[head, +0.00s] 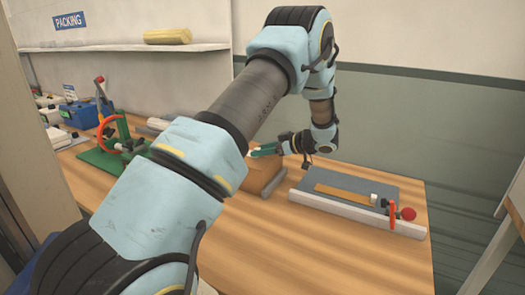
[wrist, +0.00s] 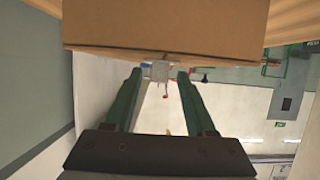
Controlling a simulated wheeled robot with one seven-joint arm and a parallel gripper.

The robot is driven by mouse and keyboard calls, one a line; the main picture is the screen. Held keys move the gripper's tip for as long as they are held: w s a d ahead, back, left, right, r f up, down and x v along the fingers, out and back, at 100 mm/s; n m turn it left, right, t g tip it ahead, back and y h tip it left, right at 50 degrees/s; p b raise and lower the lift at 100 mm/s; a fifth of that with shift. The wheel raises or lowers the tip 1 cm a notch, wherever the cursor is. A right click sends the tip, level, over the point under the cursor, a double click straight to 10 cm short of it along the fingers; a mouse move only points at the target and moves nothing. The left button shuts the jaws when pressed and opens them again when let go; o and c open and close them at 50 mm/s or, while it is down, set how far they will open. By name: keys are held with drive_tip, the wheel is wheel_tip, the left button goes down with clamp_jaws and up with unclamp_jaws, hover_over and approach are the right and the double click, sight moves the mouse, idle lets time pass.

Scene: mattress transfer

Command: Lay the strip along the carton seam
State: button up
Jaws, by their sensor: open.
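The brown carton (head: 262,174) stands on the wooden table, partly behind my arm. In the wrist view the carton (wrist: 165,28) fills the top, just beyond the fingertips. My gripper (head: 266,149) is at the carton's upper edge, with its green fingers apart. In the wrist view a small pale grey piece (wrist: 160,71) shows between the open fingertips (wrist: 160,76), at the carton's edge. I cannot tell if it touches the carton or is part of the strip. A long flat tan strip (head: 345,194) lies on a grey board to the right. The carton seam is not clear.
The grey board (head: 312,181) has a pale front rail, a white block (head: 373,198) and a red knob (head: 408,214). A green fixture with a red ring (head: 108,131) stands left of my arm. The table's front middle (head: 300,250) is clear.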

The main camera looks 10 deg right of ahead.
drive_tip(key=b+v, duration=0.3)
drive_tip(key=v, duration=0.9)
drive_tip(key=w+a+r+m+t+h, duration=0.5)
drive_tip(key=w+a+r+m+h, duration=0.15)
drive_tip(key=w+a+h, duration=0.35)
drive_tip(key=s+a+f+m+g, duration=0.1)
drive_tip(key=s+a+f+g, duration=0.2)
drive_tip(key=s+a, duration=0.3)
drive_tip(key=s+a+f+m+g, duration=0.2)
drive_tip(key=s+a+f+g, duration=0.1)
drive_tip(key=s, duration=1.1)
drive_tip(key=s+a+f+m+g+h, duration=0.1)
drive_tip(key=s+a+f+m+g, duration=0.1)
drive_tip(key=s+a+g, duration=0.3)
drive_tip(key=s+a, duration=0.3)
drive_tip(key=s, duration=0.2)
drive_tip(key=shift+a+f+g, duration=0.3)
drive_tip(key=shift+a+f, duration=0.05)
drive_tip(key=shift+f, duration=0.05)
